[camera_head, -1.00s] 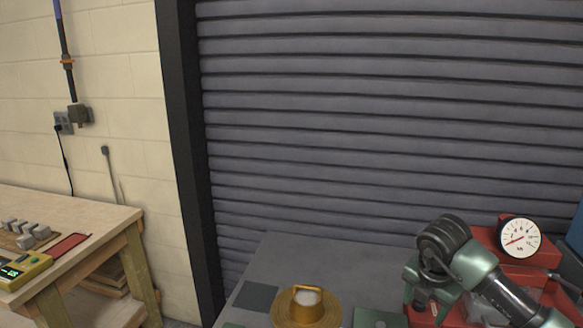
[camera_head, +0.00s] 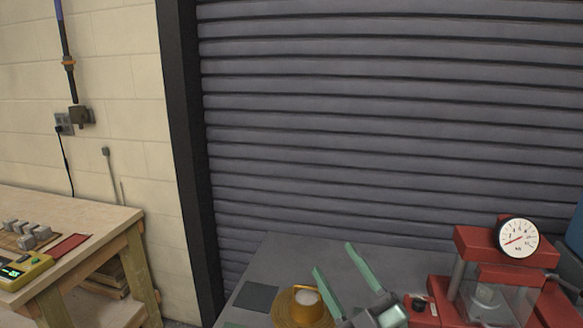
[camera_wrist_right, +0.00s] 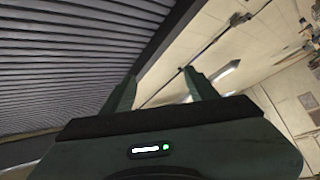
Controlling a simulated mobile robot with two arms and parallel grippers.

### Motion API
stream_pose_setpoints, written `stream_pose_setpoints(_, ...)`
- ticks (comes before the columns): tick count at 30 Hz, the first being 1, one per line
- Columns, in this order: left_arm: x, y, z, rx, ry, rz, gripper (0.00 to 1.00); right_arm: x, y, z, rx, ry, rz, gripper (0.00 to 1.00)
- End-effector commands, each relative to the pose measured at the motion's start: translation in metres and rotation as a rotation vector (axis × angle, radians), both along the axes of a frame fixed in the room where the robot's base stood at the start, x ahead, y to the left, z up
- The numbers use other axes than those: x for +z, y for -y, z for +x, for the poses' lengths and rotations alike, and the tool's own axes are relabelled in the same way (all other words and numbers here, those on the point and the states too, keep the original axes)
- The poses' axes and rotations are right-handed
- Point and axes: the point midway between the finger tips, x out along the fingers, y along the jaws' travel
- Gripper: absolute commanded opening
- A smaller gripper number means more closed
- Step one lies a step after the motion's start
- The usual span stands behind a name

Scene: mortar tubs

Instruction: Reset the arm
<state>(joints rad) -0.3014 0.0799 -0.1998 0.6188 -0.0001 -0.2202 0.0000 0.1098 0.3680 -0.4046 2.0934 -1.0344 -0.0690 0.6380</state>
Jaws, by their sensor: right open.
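My right gripper (camera_head: 334,265) shows at the bottom of the head view, with its two green fingers spread apart and nothing between them. It is above the grey table, just right of a brass tub (camera_head: 305,311). In the right wrist view the fingers of my right gripper (camera_wrist_right: 162,88) point up toward the shutter edge and ceiling, with an empty gap between them. My left gripper is not in view.
A red press with a round dial (camera_head: 518,238) stands on the grey table (camera_head: 290,255) at the right. A wooden bench (camera_head: 100,215) with grey cubes and a yellow meter (camera_head: 22,271) is at the left. A grey roller shutter (camera_head: 390,120) closes off the back.

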Motion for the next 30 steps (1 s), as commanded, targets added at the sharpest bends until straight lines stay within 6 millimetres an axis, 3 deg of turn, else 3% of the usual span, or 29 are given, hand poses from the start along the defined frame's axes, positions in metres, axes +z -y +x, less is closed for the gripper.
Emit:
stream_pose_setpoints(1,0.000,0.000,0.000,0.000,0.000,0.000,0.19,-0.019,0.031,0.002,-0.115,-0.108,0.103,0.58)
stream_pose_setpoints(3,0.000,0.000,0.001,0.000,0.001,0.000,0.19,-0.055,0.072,0.000,-0.270,-0.277,0.207,0.58)
stream_pose_setpoints(6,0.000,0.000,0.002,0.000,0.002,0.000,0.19,-0.118,0.113,-0.018,-0.440,-0.532,0.298,0.58)
stream_pose_setpoints(10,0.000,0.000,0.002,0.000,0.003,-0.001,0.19,-0.200,0.141,-0.066,-0.591,-0.877,0.342,0.58)
stream_pose_setpoints(12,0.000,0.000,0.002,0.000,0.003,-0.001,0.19,-0.235,0.146,-0.097,-0.636,-1.044,0.341,0.58)
stream_pose_setpoints(17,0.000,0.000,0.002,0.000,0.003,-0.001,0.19,-0.285,0.143,-0.160,-0.673,-1.335,0.315,0.58)
stream_pose_setpoints(21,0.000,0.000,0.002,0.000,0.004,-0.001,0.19,-0.309,0.136,-0.206,-0.671,-1.523,0.284,0.58)
stream_pose_setpoints(28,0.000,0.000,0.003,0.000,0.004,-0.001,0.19,-0.329,0.122,-0.274,-0.630,-1.777,0.225,0.58)
stream_pose_setpoints(29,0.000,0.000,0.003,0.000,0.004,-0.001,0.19,-0.332,0.120,-0.281,-0.624,-1.806,0.216,0.58)
stream_pose_setpoints(30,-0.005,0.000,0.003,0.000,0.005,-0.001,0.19,-0.351,0.121,-0.274,-0.628,-1.802,0.214,0.58)
